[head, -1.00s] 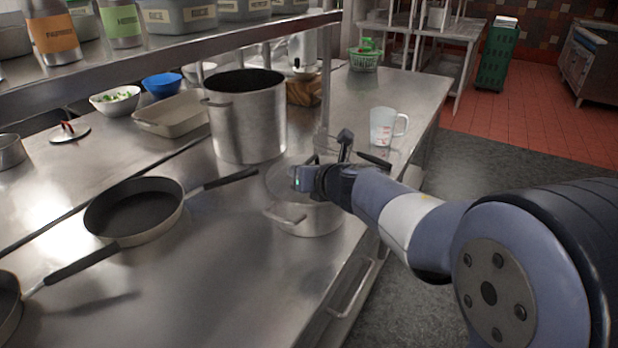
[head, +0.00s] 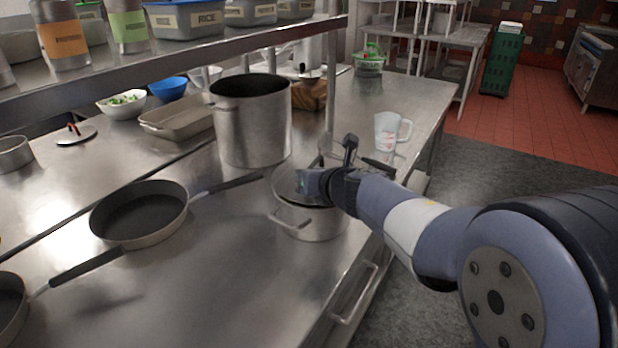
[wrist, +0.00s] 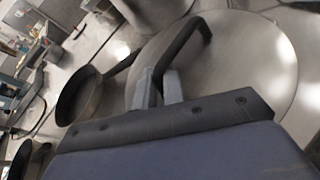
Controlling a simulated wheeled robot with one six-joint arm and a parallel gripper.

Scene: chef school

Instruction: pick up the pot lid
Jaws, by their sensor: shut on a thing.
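The pot lid (head: 287,184) is a round grey disc at the small steel pot (head: 312,226) near the counter's front edge in the head view. In the wrist view the lid (wrist: 255,65) is large, with a black arched handle (wrist: 190,37). My gripper (wrist: 159,88) is shut on this handle. In the head view my gripper (head: 318,183) is over the lid and hides part of it. The lid's left edge looks a little above the pot's rim and slightly tilted; I cannot tell if it still touches the pot.
A tall stockpot (head: 252,125) stands close behind the small pot. A frying pan (head: 140,212) is to the left, its handle pointing towards the pots. A measuring jug (head: 388,132) stands to the right. A shelf (head: 200,52) runs above the counter's back.

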